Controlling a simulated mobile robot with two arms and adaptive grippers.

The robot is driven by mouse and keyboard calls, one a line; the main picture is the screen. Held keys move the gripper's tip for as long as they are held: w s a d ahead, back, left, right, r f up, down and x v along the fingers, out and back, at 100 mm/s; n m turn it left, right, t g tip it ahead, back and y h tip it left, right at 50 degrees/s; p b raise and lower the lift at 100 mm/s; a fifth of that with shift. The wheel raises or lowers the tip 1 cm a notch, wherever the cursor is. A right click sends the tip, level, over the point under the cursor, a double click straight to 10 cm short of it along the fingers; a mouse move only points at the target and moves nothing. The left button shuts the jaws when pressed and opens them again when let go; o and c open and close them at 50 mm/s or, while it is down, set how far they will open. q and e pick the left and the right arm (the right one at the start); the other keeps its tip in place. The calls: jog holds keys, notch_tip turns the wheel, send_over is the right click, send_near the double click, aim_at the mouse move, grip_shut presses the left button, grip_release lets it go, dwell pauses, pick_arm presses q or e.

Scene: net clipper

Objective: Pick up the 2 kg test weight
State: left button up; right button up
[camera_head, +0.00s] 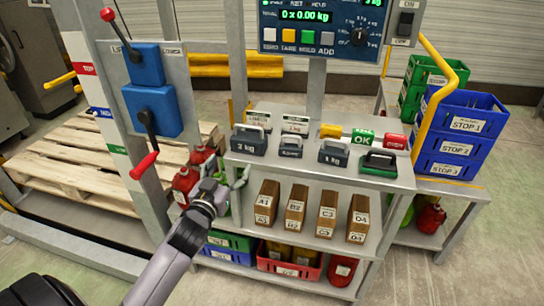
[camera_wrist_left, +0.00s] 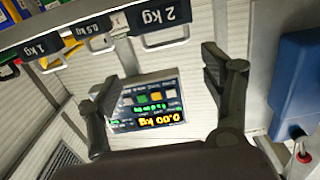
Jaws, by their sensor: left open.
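The 2 kg test weight (camera_head: 248,144) is a dark block with a grey handle. It stands at the left end of the top shelf in the head view. In the left wrist view the weight (camera_wrist_left: 158,20) is at the top, its label upside down and its handle hanging toward picture bottom. My left gripper (camera_head: 227,172) is in front of the shelf unit, below and slightly left of the weight, apart from it. In the wrist view the open gripper (camera_wrist_left: 158,75) has nothing between its fingers. My right gripper is not in view.
The 0.5 kg weight (camera_head: 291,147), 1 kg weight (camera_head: 334,153) and a dark green block (camera_head: 379,164) stand to the right. Brown boxes (camera_head: 297,207) are on the shelf below. A blue lever box (camera_head: 152,110) on a post is at the left. A scale display (camera_head: 315,27) hangs above.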

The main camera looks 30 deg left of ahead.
aim_at(249, 136)
pick_arm(q)
jog(key=o, duration=0.5)
jog(key=x, duration=0.6)
jog(key=shift+a+r+p, duration=0.3)
jog(key=shift+a+p, duration=0.05)
jog(key=shift+p, duration=0.05)
jog(key=shift+o, duration=0.3)
jog(key=x, duration=0.5)
jog(key=shift+w+d, duration=0.1)
jog(key=shift+w, duration=0.25)
jog(key=shift+w+f+p, duration=0.1)
jog(key=shift+w+p, duration=0.2)
jog(key=shift+w, duration=0.1)
jog(key=shift+w+a, duration=0.25)
jog(key=shift+w, duration=0.1)
jog(key=shift+p+x, duration=0.3)
jog(key=shift+x, duration=1.8)
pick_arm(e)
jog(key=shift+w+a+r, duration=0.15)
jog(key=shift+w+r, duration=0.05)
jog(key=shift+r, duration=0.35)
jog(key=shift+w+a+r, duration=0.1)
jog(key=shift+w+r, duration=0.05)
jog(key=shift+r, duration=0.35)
